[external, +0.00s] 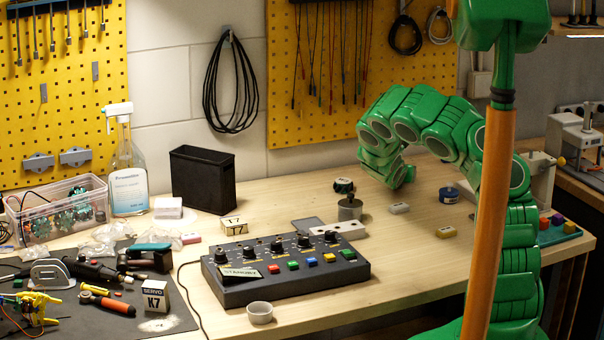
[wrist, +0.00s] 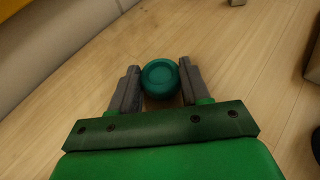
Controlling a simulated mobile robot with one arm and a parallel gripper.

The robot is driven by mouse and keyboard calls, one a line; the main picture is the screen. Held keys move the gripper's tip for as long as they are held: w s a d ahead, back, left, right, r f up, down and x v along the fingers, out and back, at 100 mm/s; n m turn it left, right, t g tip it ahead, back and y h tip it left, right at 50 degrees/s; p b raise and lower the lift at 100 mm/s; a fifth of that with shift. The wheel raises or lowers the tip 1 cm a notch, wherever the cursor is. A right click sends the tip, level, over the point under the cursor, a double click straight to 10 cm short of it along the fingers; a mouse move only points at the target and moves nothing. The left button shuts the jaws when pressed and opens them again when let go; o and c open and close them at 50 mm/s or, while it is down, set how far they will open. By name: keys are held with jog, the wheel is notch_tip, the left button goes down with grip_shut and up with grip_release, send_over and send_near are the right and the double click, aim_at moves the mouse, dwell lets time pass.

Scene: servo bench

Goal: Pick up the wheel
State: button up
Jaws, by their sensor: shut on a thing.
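My gripper (wrist: 160,68) is shut on a round teal thing with a raised rim, which looks like the wheel (wrist: 160,80). In the wrist view it sits between the two grey fingers, with the light wood bench top behind it. I cannot tell whether it touches the bench. In the external view my arm bends down to the back of the bench near the wall. The fingertips and the held wheel cannot be made out there.
A dark roll (external: 343,186) and a grey cylinder (external: 350,208) stand left of my gripper. A blue roll (external: 449,195) and small blocks (external: 399,208) lie near it. A control box (external: 285,268) with knobs stands at the front. The bench's right front is mostly clear.

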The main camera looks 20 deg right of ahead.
jog(key=shift+r, duration=0.15)
jog(key=shift+r, duration=0.2)
jog(key=r, duration=0.3)
jog(key=shift+s+a+r, duration=0.1)
jog(key=shift+s, duration=0.1)
jog(key=s+a+r, duration=0.3)
jog(key=s+r, duration=0.6)
jog(key=s, duration=0.4)
dwell(0.4)
jog(key=shift+s+r, duration=0.1)
